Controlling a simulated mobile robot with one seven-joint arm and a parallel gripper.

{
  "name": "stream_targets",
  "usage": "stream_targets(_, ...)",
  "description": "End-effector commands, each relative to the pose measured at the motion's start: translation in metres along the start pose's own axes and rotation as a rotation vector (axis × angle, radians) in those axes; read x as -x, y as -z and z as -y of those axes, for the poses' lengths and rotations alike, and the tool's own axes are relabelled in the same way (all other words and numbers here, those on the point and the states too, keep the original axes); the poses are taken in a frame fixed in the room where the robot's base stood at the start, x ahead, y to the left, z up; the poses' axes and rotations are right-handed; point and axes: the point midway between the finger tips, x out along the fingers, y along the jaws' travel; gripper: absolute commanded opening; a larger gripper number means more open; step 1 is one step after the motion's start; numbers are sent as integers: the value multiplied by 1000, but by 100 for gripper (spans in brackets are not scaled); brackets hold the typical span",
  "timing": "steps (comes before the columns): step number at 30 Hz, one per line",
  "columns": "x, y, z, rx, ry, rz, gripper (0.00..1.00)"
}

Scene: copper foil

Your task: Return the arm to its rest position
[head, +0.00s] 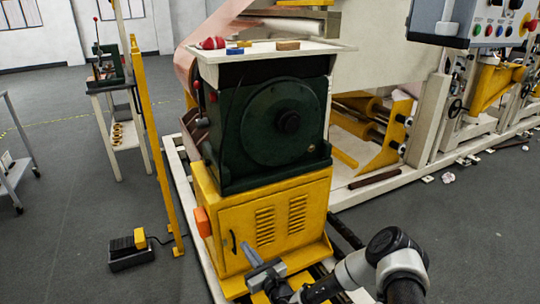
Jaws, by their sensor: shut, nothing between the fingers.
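My arm (385,255) comes in at the bottom right and bends down and to the left. My gripper (249,252) is at its end, low in front of the yellow cabinet (235,205) of the machine. The fingers look shut, with nothing seen between them. I cannot tell whether they touch the cabinet. Part of the wrist is cut off by the bottom edge.
A dark green machine (265,125) stands on the cabinet, with a white top (340,47) holding small objects. A yellow post (147,120) and foot pedal (130,250) are to the left. A control box (427,17) hangs at top right.

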Motion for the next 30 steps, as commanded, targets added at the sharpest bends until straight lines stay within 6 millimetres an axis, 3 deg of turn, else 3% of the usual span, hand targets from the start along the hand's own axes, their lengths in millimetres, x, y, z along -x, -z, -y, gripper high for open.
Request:
stream_targets(2, -6, -26, -4, 49, -60, 33, 0)
stream_targets(6, -9, -99, -31, 217, -276, 118, 0)
stream_targets(11, 16, -178, -75, 473, -586, 187, 0)
stream_targets(15, 56, -225, -104, 708, -833, 196, 0)
stream_targets(20, 114, -261, -118, 984, -1077, 149, 0)
stream_targets(26, 192, -294, -108, 1337, -1311, 17, 0)
stream_targets(30, 248, -316, -87, 1584, -1419, -120, 0)
